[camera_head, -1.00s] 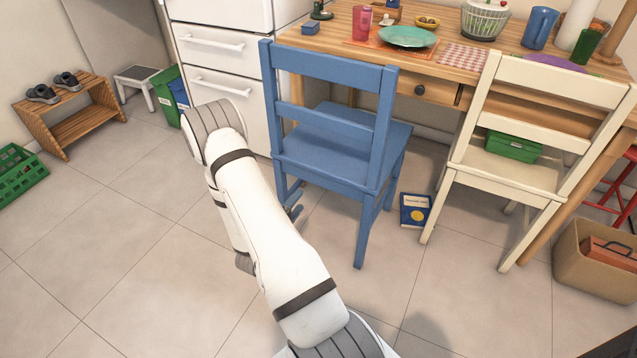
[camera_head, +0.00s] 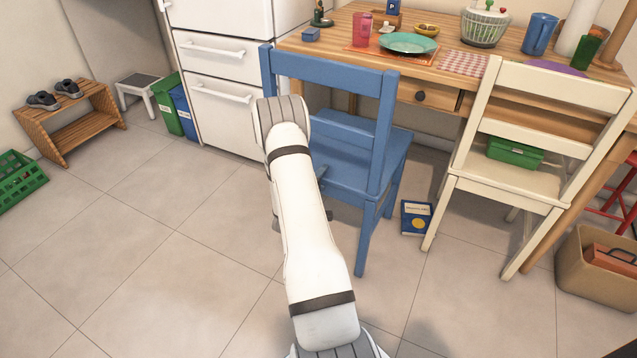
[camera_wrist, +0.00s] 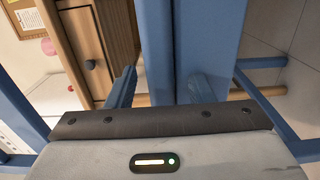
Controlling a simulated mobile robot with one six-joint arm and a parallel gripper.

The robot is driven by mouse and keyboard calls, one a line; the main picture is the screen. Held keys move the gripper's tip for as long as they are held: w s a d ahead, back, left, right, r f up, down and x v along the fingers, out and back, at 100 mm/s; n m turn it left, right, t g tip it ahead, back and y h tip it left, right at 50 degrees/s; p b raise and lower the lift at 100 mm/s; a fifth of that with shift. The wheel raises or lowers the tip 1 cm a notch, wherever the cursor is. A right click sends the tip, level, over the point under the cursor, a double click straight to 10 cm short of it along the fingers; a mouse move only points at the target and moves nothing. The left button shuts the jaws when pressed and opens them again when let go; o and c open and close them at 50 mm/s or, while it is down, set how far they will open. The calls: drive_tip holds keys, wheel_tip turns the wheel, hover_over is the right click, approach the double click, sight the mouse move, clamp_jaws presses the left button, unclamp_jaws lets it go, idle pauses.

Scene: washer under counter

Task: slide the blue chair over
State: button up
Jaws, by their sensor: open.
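The blue chair (camera_head: 357,168) stands upright on the tiled floor in front of the wooden table, its back toward me. In the head view my arm crosses in front of its left side and hides the left back post and the left legs. My gripper (camera_wrist: 163,78) is open, with its two fingers low on the chair's back side. In the wrist view a blue upright part of the chair (camera_wrist: 205,35) runs down between or just beyond the fingers. I cannot tell whether they touch it. In the head view the gripper is mostly hidden behind my arm.
The table (camera_head: 440,92) holds dishes. White drawers (camera_head: 222,100) stand behind left. The floor at left is open.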

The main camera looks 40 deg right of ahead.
drive_tip(key=shift+c, duration=0.6)
clamp_jaws()
drive_tip(key=shift+r, duration=0.1)
idle(0.7)
